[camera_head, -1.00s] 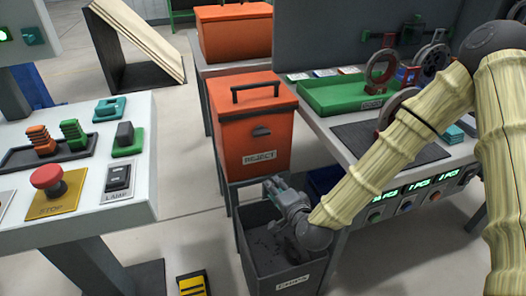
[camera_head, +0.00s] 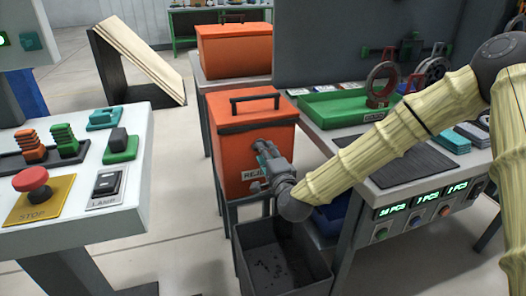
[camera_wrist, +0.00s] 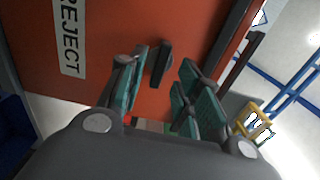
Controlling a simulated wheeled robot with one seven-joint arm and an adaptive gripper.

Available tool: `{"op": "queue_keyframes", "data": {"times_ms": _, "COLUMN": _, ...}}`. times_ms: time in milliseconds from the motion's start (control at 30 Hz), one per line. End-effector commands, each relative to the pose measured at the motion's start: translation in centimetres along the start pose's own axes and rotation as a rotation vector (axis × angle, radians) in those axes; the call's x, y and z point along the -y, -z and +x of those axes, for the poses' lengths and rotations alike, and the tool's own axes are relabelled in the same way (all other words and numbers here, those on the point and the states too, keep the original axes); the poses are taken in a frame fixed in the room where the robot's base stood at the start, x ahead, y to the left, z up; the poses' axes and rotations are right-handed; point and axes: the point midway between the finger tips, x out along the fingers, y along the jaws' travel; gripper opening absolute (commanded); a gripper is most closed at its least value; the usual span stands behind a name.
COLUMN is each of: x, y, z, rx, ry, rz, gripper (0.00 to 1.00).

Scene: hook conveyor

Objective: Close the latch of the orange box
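The orange box (camera_head: 228,150) stands on a stand in the head view, its lid down, with a black handle on top and a REJECT label on its front. Its dark latch (camera_wrist: 161,63) shows in the wrist view as a short bar standing out from the orange front. In the head view my gripper largely covers the latch. My gripper (camera_head: 260,168) is in front of the box. In the wrist view my gripper (camera_wrist: 163,82) is open, its teal finger pads on either side of the latch, with visible gaps and nothing held.
A dark open bin (camera_head: 262,248) stands below the box. A worktable with a green tray (camera_head: 340,106) is to the right. A control panel with a red stop button (camera_head: 31,180) is at the left. Another orange box (camera_head: 232,50) stands behind.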

Motion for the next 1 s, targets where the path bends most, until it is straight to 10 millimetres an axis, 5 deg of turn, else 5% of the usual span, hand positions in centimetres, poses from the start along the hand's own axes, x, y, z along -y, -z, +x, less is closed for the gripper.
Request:
{"op": "queue_keyframes", "data": {"times_ms": 233, "x": -0.1, "y": 0.0, "z": 2.5, "rx": 0.001, "ry": 0.0, "rz": 0.0, "gripper": 0.34}}
{"op": "queue_keyframes", "data": {"times_ms": 633, "x": -0.1, "y": 0.0, "z": 3.0, "rx": 0.001, "ry": -0.001, "rz": 0.0, "gripper": 0.34}}
{"op": "queue_keyframes", "data": {"times_ms": 800, "x": -0.1, "y": 0.0, "z": 3.0, "rx": 0.001, "ry": -0.001, "rz": 0.0, "gripper": 0.03}}
{"op": "queue_keyframes", "data": {"times_ms": 1000, "x": -0.1, "y": 0.0, "z": 3.0, "rx": 0.001, "ry": -0.001, "rz": -0.001, "gripper": 0.0}}
